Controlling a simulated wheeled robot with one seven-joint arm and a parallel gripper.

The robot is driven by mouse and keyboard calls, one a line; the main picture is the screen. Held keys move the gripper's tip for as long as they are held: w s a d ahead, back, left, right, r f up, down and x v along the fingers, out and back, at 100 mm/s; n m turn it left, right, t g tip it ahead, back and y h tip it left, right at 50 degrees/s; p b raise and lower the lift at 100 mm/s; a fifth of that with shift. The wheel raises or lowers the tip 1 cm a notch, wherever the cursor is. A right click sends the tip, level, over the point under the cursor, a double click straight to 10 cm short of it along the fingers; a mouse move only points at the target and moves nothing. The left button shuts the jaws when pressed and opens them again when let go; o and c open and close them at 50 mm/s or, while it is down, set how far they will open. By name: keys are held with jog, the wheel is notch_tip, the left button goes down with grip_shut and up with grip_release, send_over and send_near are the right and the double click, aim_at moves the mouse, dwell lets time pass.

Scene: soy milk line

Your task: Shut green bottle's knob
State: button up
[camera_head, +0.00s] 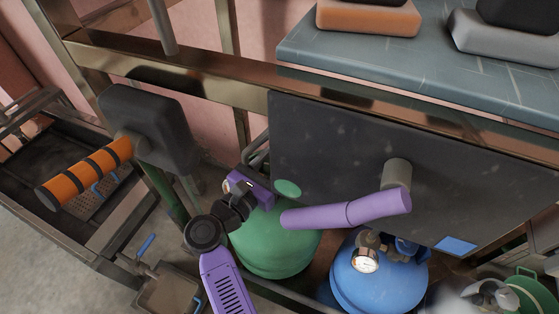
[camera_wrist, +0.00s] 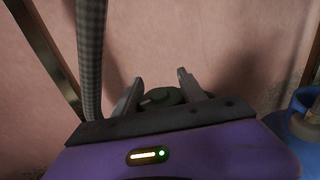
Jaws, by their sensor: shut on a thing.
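The green bottle (camera_head: 272,245) stands on the floor level under the dark panel, partly covered by my arm and a purple bar. My gripper (camera_head: 250,186) is at the bottle's top, and its fingertips are hard to make out in the head view. In the wrist view my gripper's two fingers (camera_wrist: 160,92) stand on either side of a dark green round knob (camera_wrist: 163,97) and are shut on it. The knob's lower part is hidden behind the gripper body, so its turn position cannot be told.
A purple bar (camera_head: 345,209) sticks out from the dark panel (camera_head: 320,150) close above the green bottle. A blue bottle (camera_head: 380,285) with a gauge stands to the right. An orange banded handle (camera_head: 85,172) is at left. A grey hose (camera_wrist: 90,55) rises beside the fingers.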

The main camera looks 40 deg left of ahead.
aim_at(267, 172)
jog(key=shift+w+r+m+h, duration=0.1)
jog(key=shift+m+h, duration=0.2)
jog(key=shift+h, duration=0.2)
jog(key=o, duration=1.3)
jog(key=shift+s+a+p, duration=0.1)
jog(key=shift+s+p, duration=0.8)
jog(key=shift+s, duration=3.05)
